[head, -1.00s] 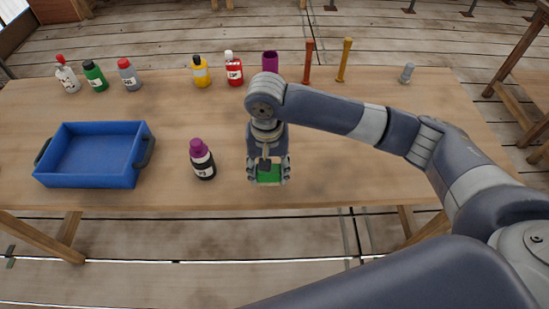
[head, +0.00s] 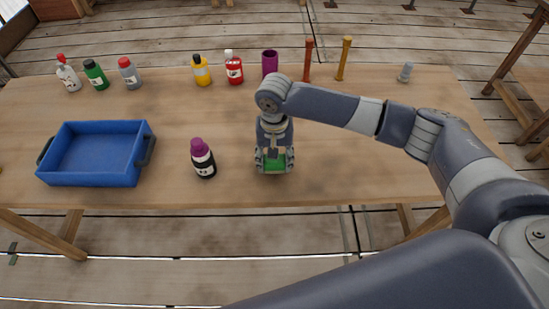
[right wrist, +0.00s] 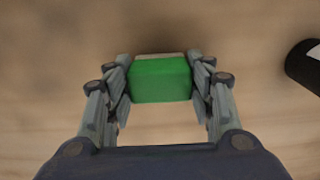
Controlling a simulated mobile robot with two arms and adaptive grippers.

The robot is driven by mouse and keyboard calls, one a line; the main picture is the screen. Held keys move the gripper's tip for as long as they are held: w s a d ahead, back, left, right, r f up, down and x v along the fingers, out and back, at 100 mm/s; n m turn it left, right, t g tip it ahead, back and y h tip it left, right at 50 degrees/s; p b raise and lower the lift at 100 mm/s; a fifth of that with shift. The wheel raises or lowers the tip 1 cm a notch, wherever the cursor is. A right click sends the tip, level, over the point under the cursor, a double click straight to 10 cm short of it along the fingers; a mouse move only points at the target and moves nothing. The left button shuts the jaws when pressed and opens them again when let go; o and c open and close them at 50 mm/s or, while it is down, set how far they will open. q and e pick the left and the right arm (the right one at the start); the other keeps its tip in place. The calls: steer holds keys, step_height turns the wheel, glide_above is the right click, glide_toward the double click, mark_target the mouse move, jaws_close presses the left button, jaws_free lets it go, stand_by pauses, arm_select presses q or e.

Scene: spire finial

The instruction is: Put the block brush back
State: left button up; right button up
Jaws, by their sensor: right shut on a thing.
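The block brush is a green block (right wrist: 160,80) with a pale strip along its far side. My right gripper (head: 274,163) is shut on it, with a finger on each side in the right wrist view. In the head view the green block (head: 275,162) shows between the fingertips, over the front middle of the table. I cannot tell whether it touches the tabletop. My left gripper is not in view.
A dark bottle with a purple cap (head: 202,158) stands just left of my right gripper. A blue tray (head: 94,181) sits at the left on the wooden table (head: 380,175). Several bottles, a purple cup (head: 269,62) and two upright posts line the back edge. The table's right part is mostly clear.

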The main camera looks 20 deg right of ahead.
steer(key=o, duration=1)
steer(key=shift+f, duration=0.1)
steer(key=shift+c, duration=0.2)
step_height(320, 180, up, 12)
steer(key=b, duration=0.1)
steer(key=shift+r, duration=0.2)
steer(key=shift+f, duration=0.1)
